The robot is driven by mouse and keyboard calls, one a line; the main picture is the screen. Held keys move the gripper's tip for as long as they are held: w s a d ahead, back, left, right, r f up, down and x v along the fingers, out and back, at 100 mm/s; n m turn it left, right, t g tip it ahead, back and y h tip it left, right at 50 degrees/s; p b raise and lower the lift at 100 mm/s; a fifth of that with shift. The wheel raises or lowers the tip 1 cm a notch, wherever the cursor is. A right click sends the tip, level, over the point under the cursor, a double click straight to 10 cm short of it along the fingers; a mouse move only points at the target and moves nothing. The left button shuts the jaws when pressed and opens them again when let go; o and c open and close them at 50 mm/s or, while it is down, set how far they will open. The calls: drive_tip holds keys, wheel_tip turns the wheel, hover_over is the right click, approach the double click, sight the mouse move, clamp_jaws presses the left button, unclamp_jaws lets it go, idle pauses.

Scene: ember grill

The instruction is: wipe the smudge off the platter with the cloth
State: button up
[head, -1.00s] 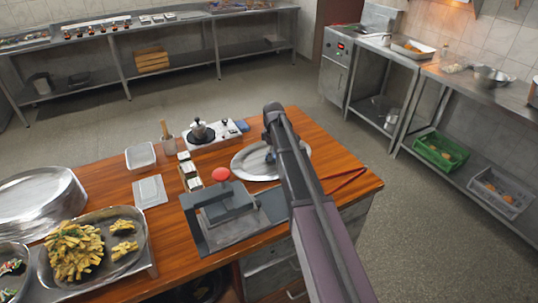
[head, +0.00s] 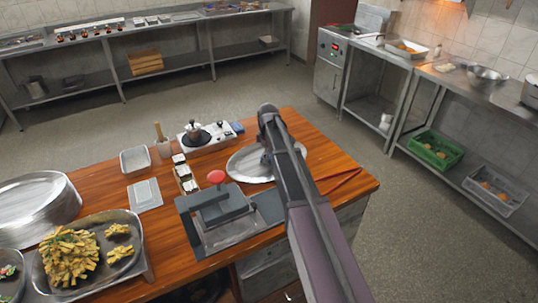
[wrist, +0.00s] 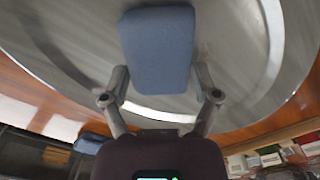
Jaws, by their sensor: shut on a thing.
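The platter (head: 238,166) is a shiny oval metal dish lying on the wooden counter. It fills much of the wrist view (wrist: 60,35). My gripper (wrist: 158,85) is shut on the cloth (wrist: 157,45), a blue folded pad, and holds it over the platter. I cannot tell whether the cloth touches the surface. In the head view my gripper (head: 266,158) is over the platter and mostly hidden behind my arm. I can make out no smudge on the visible parts of the platter; the cloth and arm cover some of it.
A press with a red knob (head: 216,177) stands in front of the platter. A moka pot (head: 195,131) sits on a burner behind it, left of a small blue item (head: 237,127). A red strip (head: 337,182) lies right of the platter. Food trays fill the counter's left.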

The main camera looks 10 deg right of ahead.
sight(261, 157)
drive_tip(key=shift+s+a, duration=0.35)
drive_tip(key=shift+a, duration=0.5)
drive_tip(key=shift+s+a, duration=0.3)
drive_tip(key=shift+a, duration=0.5)
drive_tip(key=shift+r, duration=0.1)
drive_tip(key=shift+w+d, duration=0.15)
drive_tip(key=shift+w+d, duration=0.3)
drive_tip(key=shift+d, duration=0.6)
drive_tip(key=shift+w+d, duration=0.25)
drive_tip(key=shift+d, duration=0.6)
wheel_tip(261, 157, up, 6)
drive_tip(key=p, duration=0.6)
